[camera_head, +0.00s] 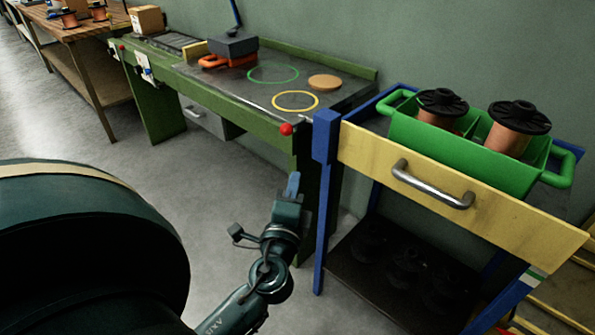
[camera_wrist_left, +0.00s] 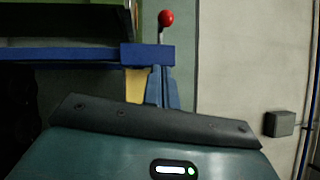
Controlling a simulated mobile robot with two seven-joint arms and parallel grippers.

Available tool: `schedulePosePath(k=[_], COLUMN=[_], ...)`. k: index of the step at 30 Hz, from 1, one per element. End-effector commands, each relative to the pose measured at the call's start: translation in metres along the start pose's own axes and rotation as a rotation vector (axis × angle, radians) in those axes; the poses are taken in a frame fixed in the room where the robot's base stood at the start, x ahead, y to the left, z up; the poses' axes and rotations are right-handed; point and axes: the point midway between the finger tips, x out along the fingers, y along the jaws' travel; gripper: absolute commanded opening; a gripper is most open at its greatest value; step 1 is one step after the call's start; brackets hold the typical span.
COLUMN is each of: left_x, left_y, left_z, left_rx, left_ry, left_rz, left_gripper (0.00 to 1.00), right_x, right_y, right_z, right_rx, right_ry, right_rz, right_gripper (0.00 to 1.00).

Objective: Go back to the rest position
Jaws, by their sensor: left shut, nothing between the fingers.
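My left gripper (camera_head: 293,184) is raised, with its blue fingers pointing up, in front of the gap between the green workbench (camera_head: 227,92) and the blue trolley (camera_head: 325,150). Its fingers are together and hold nothing. The blue fingers also show in the left wrist view (camera_wrist_left: 162,88), with the trolley's blue frame (camera_wrist_left: 95,54) and a red knob (camera_wrist_left: 166,18) behind them. My right gripper is not in view.
The trolley has a yellow front panel with a metal handle (camera_head: 432,186) and carries a green crate (camera_head: 452,154) with two copper spools. The bench holds a yellow ring (camera_head: 296,101), a green ring and an orange disc (camera_head: 324,82). Grey floor (camera_head: 215,190) is clear at left.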

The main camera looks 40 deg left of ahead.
Motion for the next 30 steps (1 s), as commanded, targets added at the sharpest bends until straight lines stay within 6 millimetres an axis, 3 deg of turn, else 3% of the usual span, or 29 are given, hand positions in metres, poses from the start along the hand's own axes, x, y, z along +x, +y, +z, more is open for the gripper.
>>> schedulePosePath(k=[6,24,30], left_x=[-0.016,-0.017,-0.035], left_y=[0.001,0.0,0.025], left_z=[0.0,-0.001,-0.016], left_rx=[0.0,-0.005,-0.198], left_ry=[0.0,0.003,0.095], left_rz=[0.001,0.003,0.133], left_gripper=[0.0,0.0,0.0], right_x=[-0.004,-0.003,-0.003], right_y=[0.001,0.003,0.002], right_z=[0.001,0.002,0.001], right_rx=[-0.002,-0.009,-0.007], right_ry=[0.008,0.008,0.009], right_rz=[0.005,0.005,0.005], right_gripper=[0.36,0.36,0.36])
